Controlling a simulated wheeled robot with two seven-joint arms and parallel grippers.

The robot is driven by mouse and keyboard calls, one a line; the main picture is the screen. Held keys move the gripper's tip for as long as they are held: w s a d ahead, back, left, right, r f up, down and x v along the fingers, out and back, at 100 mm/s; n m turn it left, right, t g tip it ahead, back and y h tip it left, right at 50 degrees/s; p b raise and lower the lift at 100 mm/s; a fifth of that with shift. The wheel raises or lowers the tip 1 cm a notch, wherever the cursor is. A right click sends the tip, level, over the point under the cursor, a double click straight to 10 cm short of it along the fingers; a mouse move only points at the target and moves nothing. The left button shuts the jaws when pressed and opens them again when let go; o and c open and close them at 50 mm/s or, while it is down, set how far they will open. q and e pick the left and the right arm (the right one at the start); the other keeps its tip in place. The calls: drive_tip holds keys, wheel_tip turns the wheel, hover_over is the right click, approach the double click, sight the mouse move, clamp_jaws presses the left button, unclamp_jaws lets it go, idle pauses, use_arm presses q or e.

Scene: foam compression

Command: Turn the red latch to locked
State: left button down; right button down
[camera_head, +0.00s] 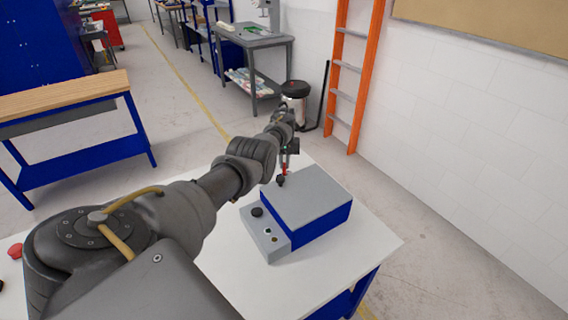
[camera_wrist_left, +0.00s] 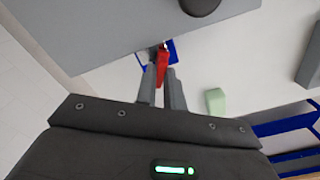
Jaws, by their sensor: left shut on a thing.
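The red latch (camera_wrist_left: 162,66) sits at the edge of a grey-topped blue box, between the fingertips of my left gripper (camera_wrist_left: 162,88) in the left wrist view. The fingers are shut on it. In the head view my left gripper (camera_head: 287,164) reaches over the far left corner of the box (camera_head: 310,195), and only a small bit of the red latch (camera_head: 285,168) shows there. I cannot tell the latch's locked or unlocked position. My right gripper is not in view.
The box stands on a white table (camera_head: 345,262). Its front panel (camera_head: 268,238) carries a black knob (camera_head: 257,212) and small buttons. A pale green block (camera_wrist_left: 215,101) lies near the gripper. A red object (camera_head: 15,251) is at the left. The table's right part is clear.

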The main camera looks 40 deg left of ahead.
use_arm(q)
drive_tip(key=n+b, duration=0.1)
drive_tip(key=n, duration=0.2)
drive_tip(key=shift+w+n, duration=0.15)
drive_tip(key=shift+n, duration=0.15)
drive_tip(key=shift+d+n+b, duration=0.1)
drive_tip(key=shift+n+b, duration=0.35)
drive_tip(key=shift+n, duration=1.05)
drive_tip(key=c, duration=1.5)
unclamp_jaws()
wheel_tip(320, 180, up, 11)
drive_tip(key=p, duration=0.1)
drive_tip(key=shift+f, duration=0.15)
